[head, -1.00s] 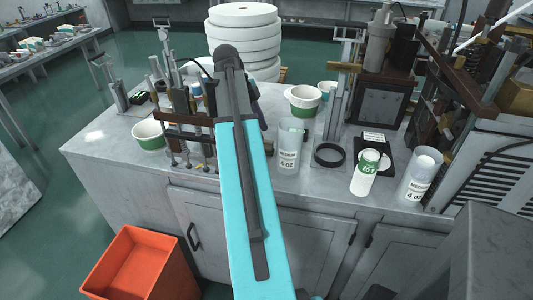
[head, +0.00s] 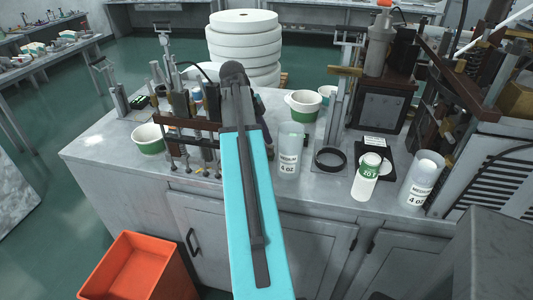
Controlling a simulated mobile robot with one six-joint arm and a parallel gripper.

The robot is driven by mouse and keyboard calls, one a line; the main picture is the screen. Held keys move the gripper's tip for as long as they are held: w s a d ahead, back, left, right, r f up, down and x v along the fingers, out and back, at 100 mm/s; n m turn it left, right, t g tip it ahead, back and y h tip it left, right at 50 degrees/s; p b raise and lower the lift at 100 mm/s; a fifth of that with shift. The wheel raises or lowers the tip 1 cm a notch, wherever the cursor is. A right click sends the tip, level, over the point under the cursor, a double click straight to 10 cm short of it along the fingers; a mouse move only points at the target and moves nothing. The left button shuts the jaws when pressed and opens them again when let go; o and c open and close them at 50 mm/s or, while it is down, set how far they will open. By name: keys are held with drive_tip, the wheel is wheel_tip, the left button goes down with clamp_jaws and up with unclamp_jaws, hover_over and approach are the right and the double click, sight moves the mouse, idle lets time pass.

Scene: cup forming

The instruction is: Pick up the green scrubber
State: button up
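I cannot clearly make out a green scrubber. A small dark item with a green patch (head: 139,102) lies at the back left of the bench; it is too small to tell what it is. My turquoise arm reaches from the bottom of the head view over the bench. Its dark far end is above the middle of the bench. My gripper's fingers are hidden, so I cannot see whether they hold anything.
The grey bench (head: 110,150) holds a green-banded cup (head: 148,140), another such cup (head: 301,105), a clear 4 oz cup (head: 289,155), a white-and-green cup stack (head: 366,178) and a black ring (head: 330,160). An orange bin (head: 140,270) stands on the floor in front.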

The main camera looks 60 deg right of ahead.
drive_tip(key=shift+x, duration=1.2)
drive_tip(key=shift+c, duration=0.4)
drive_tip(key=c, duration=0.8)
